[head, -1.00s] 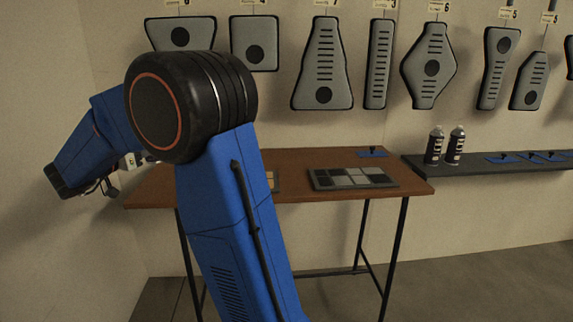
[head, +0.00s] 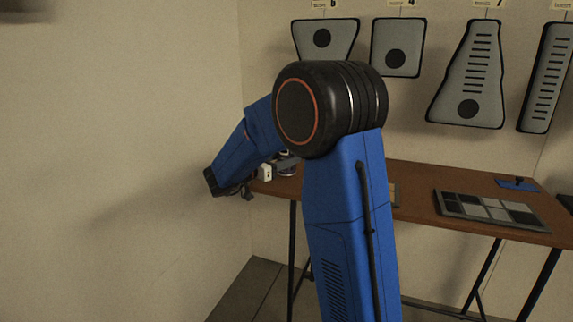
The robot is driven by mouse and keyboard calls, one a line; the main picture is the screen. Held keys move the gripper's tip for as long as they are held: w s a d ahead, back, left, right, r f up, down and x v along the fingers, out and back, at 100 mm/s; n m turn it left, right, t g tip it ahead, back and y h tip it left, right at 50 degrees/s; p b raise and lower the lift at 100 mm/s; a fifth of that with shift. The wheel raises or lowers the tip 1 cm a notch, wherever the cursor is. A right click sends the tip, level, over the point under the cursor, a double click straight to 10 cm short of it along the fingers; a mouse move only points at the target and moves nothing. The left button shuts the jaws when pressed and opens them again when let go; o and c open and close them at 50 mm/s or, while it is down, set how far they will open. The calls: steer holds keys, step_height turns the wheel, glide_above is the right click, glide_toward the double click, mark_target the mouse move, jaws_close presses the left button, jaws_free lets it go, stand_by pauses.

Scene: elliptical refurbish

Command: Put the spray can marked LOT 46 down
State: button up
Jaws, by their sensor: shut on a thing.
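My gripper (head: 266,173) shows only in part, at the left end of the brown table, beyond my blue arm. It is shut on what looks like the spray can (head: 287,166), a small dark and pale shape mostly hidden behind my arm's black joint. No LOT 46 marking can be read at this size. I cannot tell whether the can touches the table top.
The brown table (head: 420,182) has dark legs. A framed palette of grey squares (head: 490,209) and a blue stand (head: 517,184) are on its right part. Grey panels (head: 398,48) hang on the wall behind. A bare wall is at left.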

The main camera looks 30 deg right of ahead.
steer(key=shift+f, duration=1)
steer(key=shift+f, duration=0.1)
steer(key=o, duration=1.5)
